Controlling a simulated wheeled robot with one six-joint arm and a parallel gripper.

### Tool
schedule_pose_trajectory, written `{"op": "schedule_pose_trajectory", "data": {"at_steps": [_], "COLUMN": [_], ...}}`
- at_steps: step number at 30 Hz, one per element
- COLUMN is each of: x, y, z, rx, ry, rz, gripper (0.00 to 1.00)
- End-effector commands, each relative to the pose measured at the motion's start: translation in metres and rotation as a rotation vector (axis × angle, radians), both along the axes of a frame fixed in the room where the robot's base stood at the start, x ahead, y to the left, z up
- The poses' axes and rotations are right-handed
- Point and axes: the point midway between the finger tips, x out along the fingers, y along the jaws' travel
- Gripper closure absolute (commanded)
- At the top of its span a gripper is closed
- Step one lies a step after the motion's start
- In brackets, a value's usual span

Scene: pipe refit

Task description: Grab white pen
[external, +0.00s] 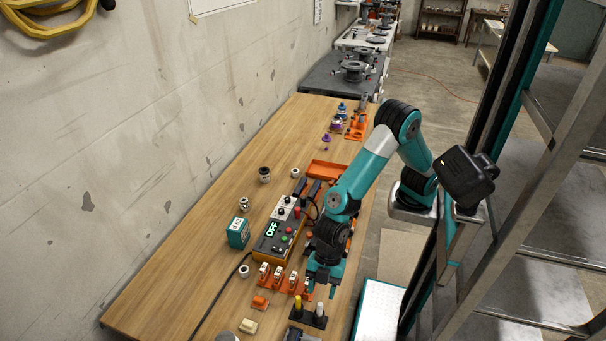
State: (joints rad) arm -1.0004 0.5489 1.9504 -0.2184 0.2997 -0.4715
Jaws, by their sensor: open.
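The white pen (319,309) stands upright in a dark holder (306,322) near the front edge of the table. A yellow pen (298,302) stands beside it on the left in the same holder. My gripper (321,293) points down with its fingers apart, and in the picture its tips are just above the white pen's top. Nothing shows between the fingers. From this one view I cannot tell how far the tips are from the pen in depth.
A control box (279,240) with a green display stands behind and left of my gripper. Several orange holders with white-topped parts (278,274) sit just left of it. An orange tray (327,170) lies farther back. The table's left side is mostly clear.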

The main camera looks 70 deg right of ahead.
Motion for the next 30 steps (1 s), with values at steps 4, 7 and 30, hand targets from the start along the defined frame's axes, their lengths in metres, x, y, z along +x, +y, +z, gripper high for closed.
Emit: {"op": "schedule_pose_trajectory", "data": {"at_steps": [4, 7, 30], "x": [0.000, 0.000, -0.002], "y": [0.008, 0.010, 0.029], "z": [-0.019, -0.024, -0.073], "rx": [-0.003, -0.001, 0.000], "ry": [0.001, 0.000, 0.000], "rz": [-0.001, -0.001, -0.001], "gripper": [0.52, 0.52, 0.74]}}
